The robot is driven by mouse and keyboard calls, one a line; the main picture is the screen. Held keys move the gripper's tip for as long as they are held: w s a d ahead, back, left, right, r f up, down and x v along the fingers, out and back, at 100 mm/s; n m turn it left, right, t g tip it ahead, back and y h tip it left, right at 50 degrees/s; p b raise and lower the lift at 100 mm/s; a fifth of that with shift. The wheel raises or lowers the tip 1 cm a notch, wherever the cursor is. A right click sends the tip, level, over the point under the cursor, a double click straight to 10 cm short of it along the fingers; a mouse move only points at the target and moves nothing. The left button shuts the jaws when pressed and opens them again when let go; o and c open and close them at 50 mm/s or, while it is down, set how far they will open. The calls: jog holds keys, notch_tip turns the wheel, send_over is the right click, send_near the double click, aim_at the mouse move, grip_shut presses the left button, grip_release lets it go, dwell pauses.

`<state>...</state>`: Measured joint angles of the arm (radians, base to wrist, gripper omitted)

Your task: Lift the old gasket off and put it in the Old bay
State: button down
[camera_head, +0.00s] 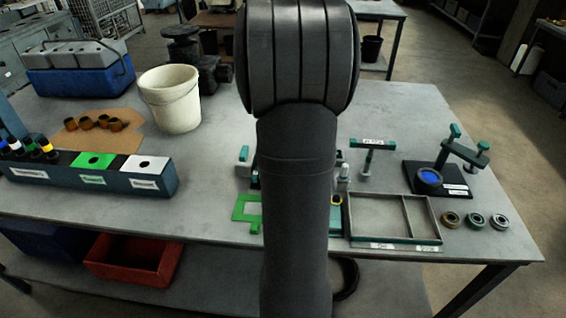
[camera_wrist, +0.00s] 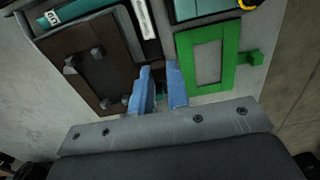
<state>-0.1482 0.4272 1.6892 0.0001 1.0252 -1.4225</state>
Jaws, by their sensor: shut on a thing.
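The old gasket (camera_wrist: 124,75) is a dark brown frame at the left of the wrist view, around a dark block face with several stud or bolt heads (camera_wrist: 97,53). My gripper (camera_wrist: 161,80) has its blue fingers at the gasket's right edge. It is shut on the gasket there; the fingers hide the gripped part. Whether the gasket is clear of the block cannot be told. In the head view my arm hides the gripper and the old gasket. A divided tray (camera_head: 404,217) stands right of my arm with two empty compartments; its front labels are too small to read surely.
A green frame gasket (camera_head: 240,208) lies left of my arm; it also shows in the wrist view (camera_wrist: 230,32). Right of the tray are a black stand (camera_head: 417,178) and several rings (camera_head: 476,221). A white bucket (camera_head: 172,104) and labelled rack (camera_head: 118,178) stand at left.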

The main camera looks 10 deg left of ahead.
jog(key=shift+r, duration=0.1)
jog(key=shift+r, duration=0.5)
notch_tip(320, 180, up, 3)
jog(key=shift+f, duration=0.1)
jog(key=s+d+r, duration=0.4)
jog(key=d+r, duration=0.6)
jog(key=r, duration=0.2)
jog(key=shift+s+d, duration=0.25)
jog(key=shift+d, duration=0.15)
